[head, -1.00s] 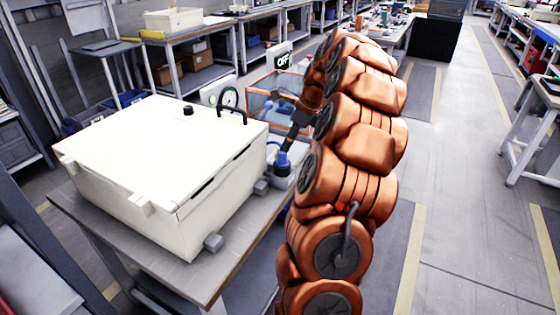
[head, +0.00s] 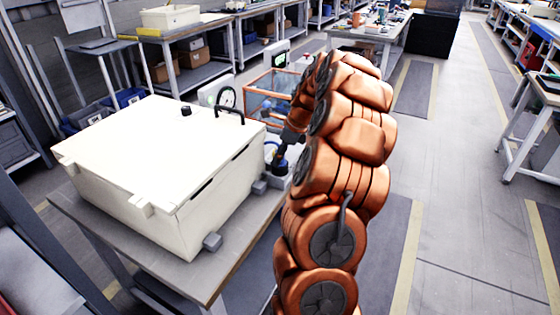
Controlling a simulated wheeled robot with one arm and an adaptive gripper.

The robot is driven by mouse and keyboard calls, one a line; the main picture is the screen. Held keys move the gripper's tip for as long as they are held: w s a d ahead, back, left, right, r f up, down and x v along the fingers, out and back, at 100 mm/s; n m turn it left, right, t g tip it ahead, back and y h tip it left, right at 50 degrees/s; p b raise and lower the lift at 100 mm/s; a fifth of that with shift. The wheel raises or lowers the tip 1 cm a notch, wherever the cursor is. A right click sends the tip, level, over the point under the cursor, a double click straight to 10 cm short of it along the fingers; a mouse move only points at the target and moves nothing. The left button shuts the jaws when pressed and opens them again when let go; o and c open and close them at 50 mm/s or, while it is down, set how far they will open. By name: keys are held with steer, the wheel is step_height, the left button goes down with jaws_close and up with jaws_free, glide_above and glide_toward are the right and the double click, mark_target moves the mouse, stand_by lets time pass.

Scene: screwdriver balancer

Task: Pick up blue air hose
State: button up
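The blue air hose shows only as a small blue piece (head: 279,165) beside the right side of the large white box, on the bench's right end. My gripper (head: 281,158) is small and dark in this view. It points down right at the blue piece and overlaps it in the picture. I cannot tell whether it touches the blue piece, or whether its fingers are open or shut. My orange arm hides much of the area to the right of it.
The white box (head: 150,150) with a black handle fills most of the grey bench (head: 225,265). A round gauge (head: 227,97) stands behind it. An orange-framed clear bin (head: 262,100) is beyond. The aisle floor at right is clear.

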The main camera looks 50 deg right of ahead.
jaws_close()
steer(key=shift+r, duration=0.15)
steer(key=shift+r+b, duration=0.5)
steer(key=shift+r, duration=1.25)
steer(key=shift+s+a, duration=0.15)
steer(key=shift+s, duration=0.5)
steer(key=shift+s+a, duration=0.15)
steer(key=shift+s, duration=0.45)
steer(key=s+a+r+b, duration=0.1)
steer(key=s+a+b, duration=0.1)
steer(key=s, duration=1.1)
steer(key=shift+a+r+b, duration=0.15)
steer(key=shift+a+b, duration=0.25)
steer(key=shift+a, duration=0.35)
